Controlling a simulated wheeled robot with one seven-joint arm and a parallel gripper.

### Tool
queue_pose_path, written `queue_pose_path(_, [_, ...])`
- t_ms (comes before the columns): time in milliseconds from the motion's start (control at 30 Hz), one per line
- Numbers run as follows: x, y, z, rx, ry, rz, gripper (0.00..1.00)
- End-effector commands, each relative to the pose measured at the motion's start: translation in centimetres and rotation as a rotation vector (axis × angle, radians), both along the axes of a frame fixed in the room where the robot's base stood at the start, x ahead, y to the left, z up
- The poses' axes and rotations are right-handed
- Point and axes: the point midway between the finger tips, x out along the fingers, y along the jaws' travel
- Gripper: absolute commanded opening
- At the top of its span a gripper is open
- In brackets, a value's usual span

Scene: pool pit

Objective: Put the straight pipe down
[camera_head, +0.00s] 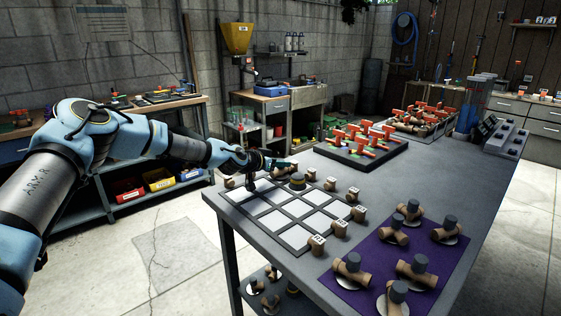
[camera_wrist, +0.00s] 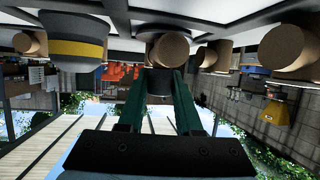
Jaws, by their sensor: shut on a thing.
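In the wrist view, which looks upside down, my gripper (camera_wrist: 168,80) has its green fingers closed on the dark knob of a brown pipe piece (camera_wrist: 168,47). I take this piece to be the straight pipe; its body shows mostly end-on. It is close to the white-squared grid board (camera_wrist: 130,17), but I cannot tell whether it touches. In the head view, my gripper (camera_head: 251,182) points down over the far left part of the grid board (camera_head: 290,209). The held pipe is too small and dark to make out there.
A dark round piece with a yellow band (camera_wrist: 75,48) stands close beside the held pipe. Brown labelled blocks (camera_head: 338,228) line the board's edges. A purple mat (camera_head: 372,267) holds several knobbed brown pipes. A black tray (camera_head: 361,154) of red-handled pieces lies behind. Most near squares look clear.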

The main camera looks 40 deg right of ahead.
Motion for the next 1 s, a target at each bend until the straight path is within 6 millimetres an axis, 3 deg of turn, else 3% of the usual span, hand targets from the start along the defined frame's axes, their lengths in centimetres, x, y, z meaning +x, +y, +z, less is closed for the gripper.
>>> queue_pose_path(367, [0.03,-0.03,-0.34,-0.002,-0.002,0.001,0.00])
queue_pose_path(400, [0.02,-0.01,-0.32,-0.001,-0.001,0.000,0.36])
queue_pose_path(633, [0.01,-0.01,-0.24,-0.001,0.000,0.000,0.62])
queue_pose_path(1000, [0.02,-0.01,0.24,-0.001,0.000,0.000,0.64])
